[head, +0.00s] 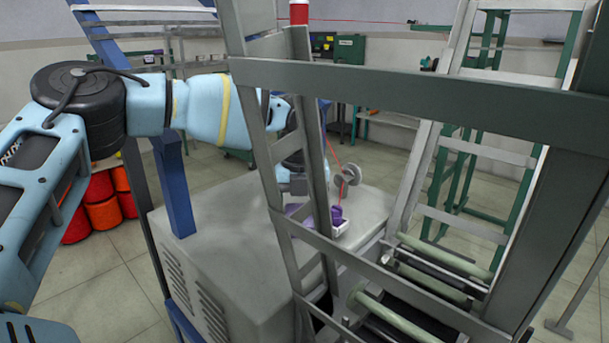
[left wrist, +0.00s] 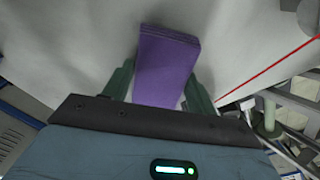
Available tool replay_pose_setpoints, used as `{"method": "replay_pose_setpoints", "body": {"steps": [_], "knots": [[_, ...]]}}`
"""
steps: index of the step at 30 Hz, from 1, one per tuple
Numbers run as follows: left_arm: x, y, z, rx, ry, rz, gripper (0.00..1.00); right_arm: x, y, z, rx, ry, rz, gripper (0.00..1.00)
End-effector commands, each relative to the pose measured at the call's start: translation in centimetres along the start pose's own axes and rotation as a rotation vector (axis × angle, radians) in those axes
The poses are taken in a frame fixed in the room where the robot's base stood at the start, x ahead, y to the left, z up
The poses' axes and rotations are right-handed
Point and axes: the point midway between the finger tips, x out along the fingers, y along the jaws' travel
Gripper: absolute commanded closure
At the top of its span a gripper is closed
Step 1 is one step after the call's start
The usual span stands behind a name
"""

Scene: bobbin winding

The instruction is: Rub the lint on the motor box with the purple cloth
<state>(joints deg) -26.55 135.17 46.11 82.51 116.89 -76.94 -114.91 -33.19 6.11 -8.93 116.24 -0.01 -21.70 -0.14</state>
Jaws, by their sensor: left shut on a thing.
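The motor box (head: 195,235) is a large grey box with vents on its side, left of centre in the head view. My left gripper (head: 291,187) is over its top, partly hidden by the machine's metal posts. It is shut on the folded purple cloth (left wrist: 167,60), with a green finger on each side in the left wrist view. The cloth (head: 297,211) shows as a small purple patch low over the box top in the head view. I cannot tell whether it touches the box. I cannot make out any lint. My right gripper is not in view.
A small white tray (head: 341,229) with a purple item stands on the box top, near a grey wheel (head: 346,176) and a taut red thread (head: 333,150). Metal posts and a crossbar (head: 420,95) stand in front. Rollers (head: 440,262) lie to the right.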

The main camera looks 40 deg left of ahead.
Motion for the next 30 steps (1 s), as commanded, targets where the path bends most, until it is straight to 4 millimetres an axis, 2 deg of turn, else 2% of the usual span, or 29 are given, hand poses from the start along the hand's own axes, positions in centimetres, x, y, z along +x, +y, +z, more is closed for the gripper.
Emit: {"method": "replay_pose_setpoints", "body": {"steps": [30], "knots": [[0.3,4.0,3.9,-0.003,0.0,0.006,0.68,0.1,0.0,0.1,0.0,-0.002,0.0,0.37]]}}
